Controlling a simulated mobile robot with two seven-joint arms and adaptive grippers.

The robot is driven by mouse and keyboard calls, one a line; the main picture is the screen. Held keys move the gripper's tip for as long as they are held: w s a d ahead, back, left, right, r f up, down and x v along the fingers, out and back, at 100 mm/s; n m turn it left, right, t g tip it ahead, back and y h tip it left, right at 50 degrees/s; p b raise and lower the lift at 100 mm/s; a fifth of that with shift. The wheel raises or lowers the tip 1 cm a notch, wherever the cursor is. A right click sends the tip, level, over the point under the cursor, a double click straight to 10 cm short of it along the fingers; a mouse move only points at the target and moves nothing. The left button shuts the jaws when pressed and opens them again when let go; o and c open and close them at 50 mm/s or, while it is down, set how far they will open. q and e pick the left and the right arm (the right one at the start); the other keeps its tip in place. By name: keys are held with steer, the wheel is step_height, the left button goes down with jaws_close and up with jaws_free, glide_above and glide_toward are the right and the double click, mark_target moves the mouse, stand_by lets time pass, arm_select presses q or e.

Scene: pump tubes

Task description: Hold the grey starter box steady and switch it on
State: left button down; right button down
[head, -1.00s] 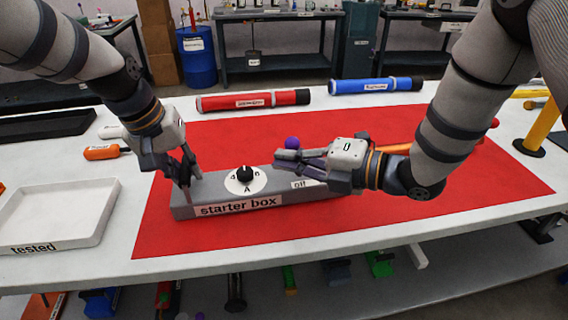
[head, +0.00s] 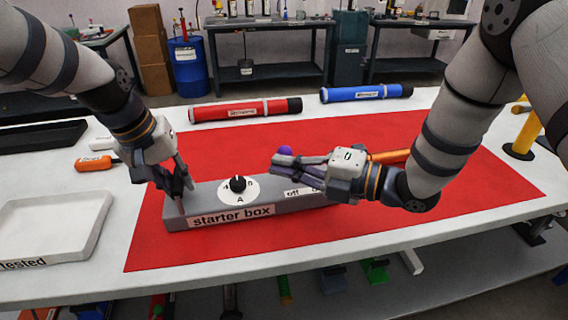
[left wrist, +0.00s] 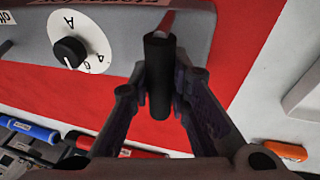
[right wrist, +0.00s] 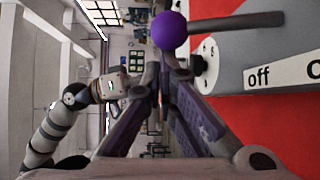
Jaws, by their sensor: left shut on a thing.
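The grey starter box (head: 290,200) lies on the red mat, with a black dial (head: 238,185) on its white plate and an "off" label; the "on" label is partly hidden by my right gripper. A purple ball (right wrist: 170,30) sits at the end of a grey lever (right wrist: 235,22). It shows behind the right fingers in the head view (head: 285,151). My left gripper (head: 182,192) is at the box's left end, shut on a dark cylinder (left wrist: 160,75) with a reddish tip. My right gripper (head: 276,162) has its fingertips together, close beside the ball; contact cannot be told.
A red tube (head: 245,109) and a blue tube (head: 366,93) lie behind the red mat (head: 450,205). A white "tested" tray (head: 50,225) and an orange-handled tool (head: 95,163) are at left. A yellow post (head: 524,135) stands at right. The front of the mat is clear.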

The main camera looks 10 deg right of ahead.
steer(key=shift+d, duration=0.2)
steer(key=shift+w+d+r+m+t+y, duration=0.1)
steer(key=shift+d+r+m+t+y, duration=0.1)
steer(key=shift+d+m+t+y, duration=0.25)
steer(key=shift+d+r+m+t+y, duration=0.25)
steer(key=shift+d+m+y, duration=0.25)
steer(key=shift+d, duration=1.2)
steer(key=shift+d+f, duration=0.1)
steer(key=shift+d, duration=0.6)
steer(key=shift+a, duration=0.15)
steer(key=s+d+f, duration=0.2)
steer(key=s+d, duration=0.2)
steer(key=s, duration=0.4)
steer(key=shift+d, duration=0.25)
steer(key=shift+f, duration=0.1)
